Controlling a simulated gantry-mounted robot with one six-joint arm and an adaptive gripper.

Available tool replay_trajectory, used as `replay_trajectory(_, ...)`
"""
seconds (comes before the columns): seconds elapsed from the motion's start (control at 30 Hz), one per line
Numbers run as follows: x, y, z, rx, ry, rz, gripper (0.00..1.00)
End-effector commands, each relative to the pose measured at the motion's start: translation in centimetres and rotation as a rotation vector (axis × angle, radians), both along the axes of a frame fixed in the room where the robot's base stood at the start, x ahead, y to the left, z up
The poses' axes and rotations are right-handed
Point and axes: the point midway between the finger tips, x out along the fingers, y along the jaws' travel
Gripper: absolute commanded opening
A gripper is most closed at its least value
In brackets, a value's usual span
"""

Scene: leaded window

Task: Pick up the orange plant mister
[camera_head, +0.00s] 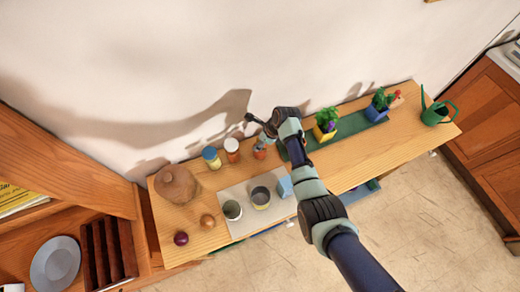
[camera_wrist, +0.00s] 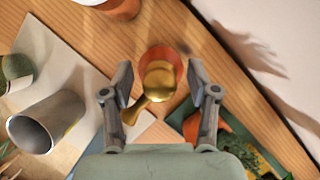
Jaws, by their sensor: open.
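The orange plant mister (camera_head: 259,153) stands on the wooden table near the wall, just below my gripper (camera_head: 266,140) in the head view. In the wrist view the mister (camera_wrist: 160,57) shows from above, with a brass top and spout over its orange body. My gripper (camera_wrist: 160,82) is open, with one finger on each side of the brass top. A gap shows between each finger and the mister in that view. How far the fingertips are above the table is hard to tell.
Two lidded jars (camera_head: 232,150) (camera_head: 211,157) stand left of the mister. A grey mat (camera_head: 240,228) with cups (camera_head: 260,197) lies in front. A green mat (camera_head: 350,126) with potted plants (camera_head: 326,124) is to the right. The wall is close behind.

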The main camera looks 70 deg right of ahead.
Motion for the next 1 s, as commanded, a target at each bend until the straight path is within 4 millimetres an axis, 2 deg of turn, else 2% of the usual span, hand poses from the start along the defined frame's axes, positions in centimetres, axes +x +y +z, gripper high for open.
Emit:
replay_trajectory(0.17,0.05,-0.01,-0.02,-0.001,0.0,0.001,0.6)
replay_trajectory(0.2,0.04,0.0,-0.02,-0.001,0.0,0.001,0.56)
replay_trajectory(0.53,0.03,0.01,-0.01,0.0,0.0,0.001,0.01)
replay_trajectory(1.0,0.05,-0.03,0.11,-0.001,-0.001,0.001,0.0)
